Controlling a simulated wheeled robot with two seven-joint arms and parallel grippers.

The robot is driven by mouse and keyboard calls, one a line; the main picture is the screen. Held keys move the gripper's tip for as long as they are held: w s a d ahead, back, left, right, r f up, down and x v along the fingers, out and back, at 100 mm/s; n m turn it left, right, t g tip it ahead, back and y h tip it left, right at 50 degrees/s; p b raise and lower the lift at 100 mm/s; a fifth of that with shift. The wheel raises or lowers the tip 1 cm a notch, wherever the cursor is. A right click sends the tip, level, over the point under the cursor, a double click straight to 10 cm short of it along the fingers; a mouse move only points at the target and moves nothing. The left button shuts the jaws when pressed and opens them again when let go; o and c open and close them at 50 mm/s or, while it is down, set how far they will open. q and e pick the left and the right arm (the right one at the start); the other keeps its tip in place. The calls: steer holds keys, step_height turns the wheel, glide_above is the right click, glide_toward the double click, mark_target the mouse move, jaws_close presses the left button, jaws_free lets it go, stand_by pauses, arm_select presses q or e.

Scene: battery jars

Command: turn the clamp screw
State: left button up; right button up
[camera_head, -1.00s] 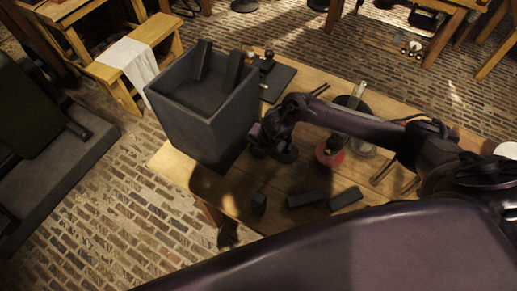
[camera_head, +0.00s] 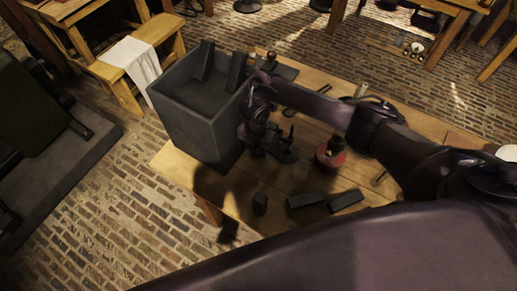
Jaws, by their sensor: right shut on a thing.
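My right gripper (camera_head: 266,143) points down beside the right wall of a large dark box-shaped jar (camera_head: 205,135) and is shut on a small dark part. This appears to be the clamp screw, but the fingers and shadow hide most of it. A dark piece with a short upright knob (camera_head: 286,150) shows just right of the fingers; I cannot tell whether it is part of the clamp. My left gripper is not in view.
Two dark slabs stand inside the jar. A red round-bottomed pot (camera_head: 331,153) stands right of the gripper. Dark blocks (camera_head: 306,200) lie near the front of the wooden table (camera_head: 285,222). A bench with a white cloth (camera_head: 131,60) stands back left.

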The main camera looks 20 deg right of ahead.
steer(key=o, duration=1)
step_height(320, 180, up, 3)
steer(key=shift+w+f, duration=0.1)
step_height(320, 180, up, 5)
steer(key=shift+a+r+p, duration=0.1)
steer(key=shift+p, duration=1.05)
